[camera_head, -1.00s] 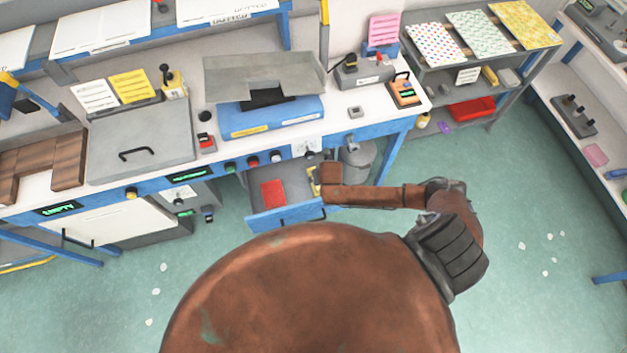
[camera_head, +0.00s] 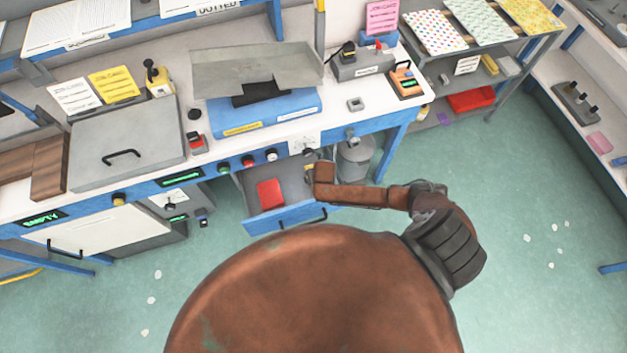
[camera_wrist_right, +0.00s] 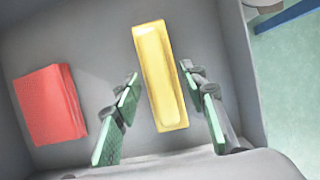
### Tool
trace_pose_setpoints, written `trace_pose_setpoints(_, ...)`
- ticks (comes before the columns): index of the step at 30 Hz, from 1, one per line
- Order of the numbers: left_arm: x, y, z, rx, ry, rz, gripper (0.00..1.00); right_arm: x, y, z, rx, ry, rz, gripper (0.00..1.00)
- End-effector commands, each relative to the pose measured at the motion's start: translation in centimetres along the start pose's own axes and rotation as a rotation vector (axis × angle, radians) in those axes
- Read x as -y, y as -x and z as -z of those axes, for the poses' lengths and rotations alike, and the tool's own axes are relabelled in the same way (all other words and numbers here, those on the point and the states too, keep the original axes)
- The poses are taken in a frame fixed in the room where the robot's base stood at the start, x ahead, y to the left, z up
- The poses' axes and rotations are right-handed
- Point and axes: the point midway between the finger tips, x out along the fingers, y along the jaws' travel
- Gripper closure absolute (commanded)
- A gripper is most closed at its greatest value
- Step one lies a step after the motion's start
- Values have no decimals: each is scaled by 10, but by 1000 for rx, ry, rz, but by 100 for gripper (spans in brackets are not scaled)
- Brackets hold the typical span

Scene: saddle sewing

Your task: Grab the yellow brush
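The yellow brush (camera_wrist_right: 160,78), a long yellow block, lies on the grey floor of an open drawer in the right wrist view. My right gripper (camera_wrist_right: 161,77) is open, with one green-padded finger on each side of the brush and a gap visible on both sides. The wrist view does not clearly show how high the fingers are above the drawer floor. In the head view my right arm reaches into the right side of the blue-fronted drawer (camera_head: 287,218); it hides the brush and most of the gripper. My left gripper is not in view.
A red block (camera_head: 270,194) lies in the drawer left of the brush; it also shows in the right wrist view (camera_wrist_right: 50,104). The drawer walls are close around the gripper. The workbench (camera_head: 345,118) stands above, and a grey bin (camera_head: 355,160) is right of the drawer.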

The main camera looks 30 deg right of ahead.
Motion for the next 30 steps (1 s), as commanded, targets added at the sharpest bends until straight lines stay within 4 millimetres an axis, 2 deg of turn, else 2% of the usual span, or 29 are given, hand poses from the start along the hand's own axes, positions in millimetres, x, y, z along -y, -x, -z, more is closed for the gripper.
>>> trace_pose_setpoints(8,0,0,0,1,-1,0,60,-2,-2,-2,2,2,-2,62)
trace_pose_setpoints(24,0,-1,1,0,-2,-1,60,-1,-2,-1,1,2,-2,99)
trace_pose_setpoints(30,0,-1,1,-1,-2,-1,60,-1,-2,-2,2,2,-2,100)
